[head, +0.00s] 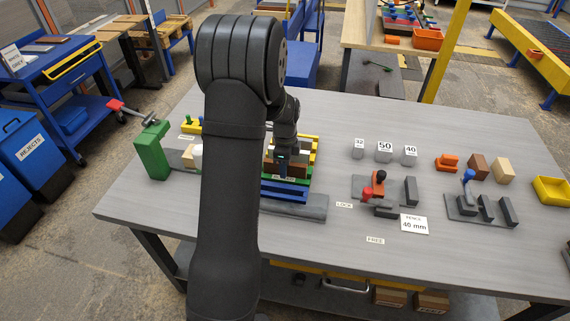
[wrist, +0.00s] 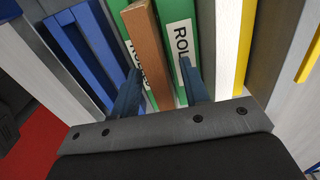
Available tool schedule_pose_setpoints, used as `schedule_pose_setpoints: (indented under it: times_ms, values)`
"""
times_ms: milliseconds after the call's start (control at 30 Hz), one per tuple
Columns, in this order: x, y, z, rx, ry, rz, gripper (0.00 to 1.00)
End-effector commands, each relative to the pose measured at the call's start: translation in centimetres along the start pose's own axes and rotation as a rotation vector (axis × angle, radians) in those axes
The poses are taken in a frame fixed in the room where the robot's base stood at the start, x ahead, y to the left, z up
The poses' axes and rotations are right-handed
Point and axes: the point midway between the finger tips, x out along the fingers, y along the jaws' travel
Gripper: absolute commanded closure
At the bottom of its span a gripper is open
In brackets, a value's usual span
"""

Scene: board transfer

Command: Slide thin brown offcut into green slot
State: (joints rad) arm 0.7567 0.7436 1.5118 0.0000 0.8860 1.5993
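The thin brown offcut (wrist: 150,50) shows in the wrist view as a narrow strip between my two fingers. Green surfaces with white "ROU…" labels, the green slot (wrist: 207,25), lie on both sides of it. I cannot tell how deep the offcut sits in the slot. My gripper (wrist: 160,68) straddles the offcut. The left fingertip is close to it, and a gap shows on the right, so the fingers look open. In the head view my gripper (head: 281,158) is low over the rack, and my arm hides part of the rack.
Blue rails (wrist: 72,50) lie left of the green slot in the wrist view, with white and yellow strips (wrist: 246,45) to the right. A green block (head: 152,152) stands at the bench's left. Weights (head: 385,152), clamp fixtures (head: 468,205) and a yellow bin (head: 552,190) stand to the right.

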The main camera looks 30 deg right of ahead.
Motion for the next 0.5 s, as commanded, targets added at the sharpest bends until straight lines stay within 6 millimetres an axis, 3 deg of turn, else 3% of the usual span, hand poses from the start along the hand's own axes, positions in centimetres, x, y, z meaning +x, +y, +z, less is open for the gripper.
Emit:
schedule_pose_setpoints:
  times_ms: [267,500]
  values:
    - [-0.5,0.0,0.0,0.0,0.0,-0.001,0.59]
    - [-4.7,-0.1,0.0,0.0,0.0,-0.006,0.59]
